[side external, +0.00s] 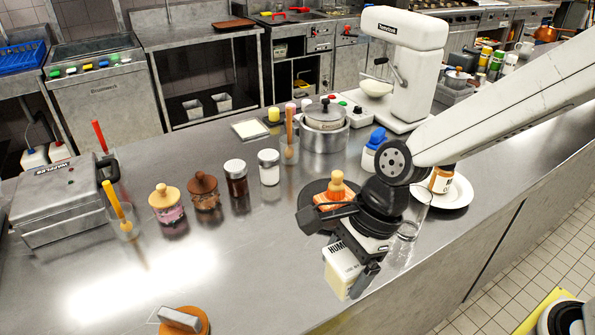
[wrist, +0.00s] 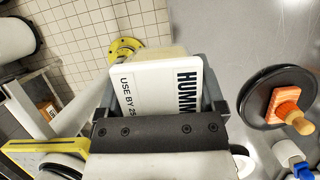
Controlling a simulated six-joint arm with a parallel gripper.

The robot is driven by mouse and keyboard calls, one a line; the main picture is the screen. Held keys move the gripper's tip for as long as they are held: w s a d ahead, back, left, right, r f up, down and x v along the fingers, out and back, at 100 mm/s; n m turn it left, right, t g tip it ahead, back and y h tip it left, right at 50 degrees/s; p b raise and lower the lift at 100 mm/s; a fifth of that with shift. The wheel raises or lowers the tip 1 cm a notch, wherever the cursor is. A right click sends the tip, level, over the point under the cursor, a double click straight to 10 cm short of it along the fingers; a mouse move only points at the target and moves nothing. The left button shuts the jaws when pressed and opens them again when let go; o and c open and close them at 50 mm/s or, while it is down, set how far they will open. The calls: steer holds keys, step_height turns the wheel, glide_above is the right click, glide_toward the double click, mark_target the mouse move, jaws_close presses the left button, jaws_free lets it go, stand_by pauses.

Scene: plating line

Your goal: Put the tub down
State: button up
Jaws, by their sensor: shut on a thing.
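A white tub labelled HUMMUS (side external: 342,270) is held in my gripper (side external: 358,266), near the front edge of the steel counter (side external: 240,275). In the wrist view, the tub (wrist: 160,92) sits between the two fingers of my gripper (wrist: 165,95), its label and USE BY text facing the camera. The jaws are shut on its sides. The underside of the tub is hidden, so I cannot tell whether it touches the counter or hangs above it.
A dark round plate (side external: 311,190) with an orange, wooden-knobbed thing (side external: 335,193) is just behind my gripper. A clear glass (side external: 412,222) and a white plate (side external: 461,196) stand to the right. Jars (side external: 204,192) line the back left. Counter to the left of the tub is bare.

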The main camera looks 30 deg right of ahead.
steer(key=w+d+m+t+h, duration=0.25)
steer(key=w+d+m, duration=0.95)
steer(key=w+d, duration=1.1)
steer(key=s+d+m+t+h, duration=0.1)
steer(key=d+m, duration=0.9)
steer(key=d, duration=2.4)
steer(key=s+h, duration=0.1)
steer(key=h, duration=0.1)
steer(key=shift+s+d+h, duration=0.3)
steer(key=shift+h, duration=0.05)
steer(key=shift+t, duration=0.25)
steer(key=shift+w+d+f, duration=1.1)
steer(key=shift+w+f, duration=0.4)
steer(key=shift+w, duration=0.45)
steer(key=shift+w+d+f, duration=1.15)
steer(key=shift+w+f, duration=0.4)
steer(key=shift+w, duration=0.45)
steer(key=shift+w+d+f, duration=1.1)
steer(key=shift+w+f, duration=0.4)
steer(key=shift+w, duration=0.45)
